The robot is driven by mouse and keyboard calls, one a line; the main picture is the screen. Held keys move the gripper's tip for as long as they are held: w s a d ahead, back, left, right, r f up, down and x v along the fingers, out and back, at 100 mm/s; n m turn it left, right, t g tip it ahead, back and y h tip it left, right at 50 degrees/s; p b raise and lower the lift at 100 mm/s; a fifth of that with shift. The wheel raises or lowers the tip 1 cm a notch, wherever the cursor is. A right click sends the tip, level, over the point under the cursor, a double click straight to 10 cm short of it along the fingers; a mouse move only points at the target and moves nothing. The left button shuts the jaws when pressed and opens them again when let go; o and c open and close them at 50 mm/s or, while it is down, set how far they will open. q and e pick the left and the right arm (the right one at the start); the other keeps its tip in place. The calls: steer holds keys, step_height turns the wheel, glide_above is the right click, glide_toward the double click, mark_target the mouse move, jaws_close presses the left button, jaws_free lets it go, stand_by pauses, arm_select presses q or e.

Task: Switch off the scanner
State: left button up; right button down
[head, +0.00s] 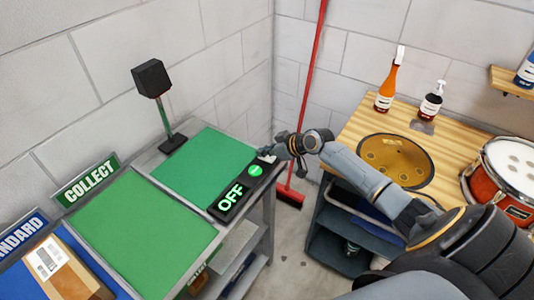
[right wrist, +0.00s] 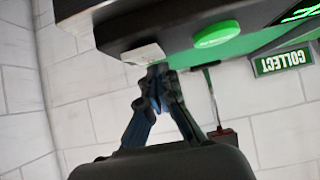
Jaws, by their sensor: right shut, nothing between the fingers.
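The scanner (head: 151,78) is a black box head on a thin post at the back of the green-topped bench. A black panel (head: 228,208) with lit "OFF" lettering lies at the bench's right edge. Its round green button (head: 255,170) is at the far end; the button also shows in the right wrist view (right wrist: 217,35). A small pale block (right wrist: 144,54) sits at the panel's end, beyond the button. My right gripper (head: 270,153) is shut and empty, close to that block; its fingertips (right wrist: 157,70) look beside it, contact unclear. My left gripper is out of view.
A "COLLECT" sign (head: 88,181) and green mats (head: 145,225) cover the left bench. A parcel (head: 62,268) lies at lower left. A red-handled broom (head: 310,85) stands in the corner. A wooden table (head: 455,150) with bottles, a cymbal and a drum is at right.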

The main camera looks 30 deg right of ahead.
mark_target(268, 158)
steer(key=shift+w+a, duration=0.1)
steer(key=shift+w, duration=0.1)
steer(key=shift+r, duration=0.15)
steer(key=r+p, duration=0.2)
steer(key=r, duration=0.1)
steer(key=r+p, duration=0.1)
steer(key=p, duration=0.1)
steer(key=shift+w+a+r, duration=0.2)
steer(key=shift+w+r, duration=0.05)
steer(key=shift+w, duration=0.05)
steer(key=v, duration=0.1)
steer(key=b+v, duration=0.1)
steer(key=shift+s+d+b, duration=0.3)
steer(key=shift+d, duration=0.05)
arm_select(q)
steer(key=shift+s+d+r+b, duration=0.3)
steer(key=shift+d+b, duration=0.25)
steer(key=shift+b, duration=0.3)
arm_select(e)
steer(key=s+d+r, duration=0.1)
steer(key=s+r, duration=0.2)
steer(key=r, duration=0.3)
steer(key=shift+s+d, duration=0.15)
steer(key=shift+s, duration=0.25)
steer(key=shift+f, duration=0.1)
